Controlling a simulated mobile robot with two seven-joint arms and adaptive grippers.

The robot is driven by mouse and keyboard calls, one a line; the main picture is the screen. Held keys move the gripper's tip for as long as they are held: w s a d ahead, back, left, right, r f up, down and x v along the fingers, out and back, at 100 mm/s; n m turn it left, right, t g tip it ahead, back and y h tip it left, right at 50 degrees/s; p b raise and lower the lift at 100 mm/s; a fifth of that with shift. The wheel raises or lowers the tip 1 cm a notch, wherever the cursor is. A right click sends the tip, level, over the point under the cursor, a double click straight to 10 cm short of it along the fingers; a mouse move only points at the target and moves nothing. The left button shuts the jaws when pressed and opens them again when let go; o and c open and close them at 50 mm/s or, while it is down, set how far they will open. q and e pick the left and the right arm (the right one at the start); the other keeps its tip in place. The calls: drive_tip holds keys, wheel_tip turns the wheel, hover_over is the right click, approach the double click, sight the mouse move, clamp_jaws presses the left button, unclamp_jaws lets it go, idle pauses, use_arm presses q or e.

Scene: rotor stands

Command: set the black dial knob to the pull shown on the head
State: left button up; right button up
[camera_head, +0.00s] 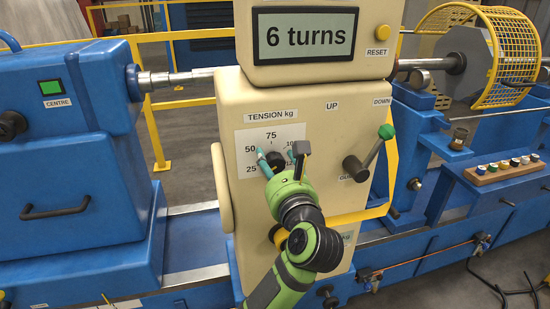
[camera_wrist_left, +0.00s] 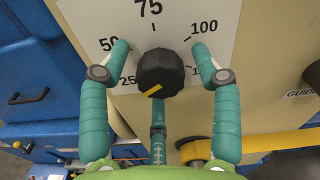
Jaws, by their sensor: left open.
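The black dial knob (camera_head: 275,158) sits on the white TENSION kg scale (camera_head: 246,139) on the cream head. In the left wrist view the knob (camera_wrist_left: 163,68) has a yellow mark on its lower-left edge, below the 25 side. The scale reads 25, 50, 75, 100 and a partly hidden number. The display (camera_head: 305,36) on the head reads "6 turns"; no pull value shows on it. My left gripper (camera_head: 277,155) is open, with its teal fingers on either side of the knob. In the wrist view gaps show between fingers and knob. My right gripper is not in view.
A green-tipped lever (camera_head: 385,132) stands right of the dial, with UP and DOWN labels. A yellow RESET button (camera_head: 381,32) is beside the display. A yellow knob (camera_head: 278,236) sits low behind my arm. A wooden block (camera_head: 503,171) with several coloured knobs lies at right.

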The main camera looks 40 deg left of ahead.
use_arm(q)
drive_tip(key=shift+w+a, duration=0.15)
drive_tip(key=shift+c, duration=0.4)
drive_tip(key=c, duration=1.1)
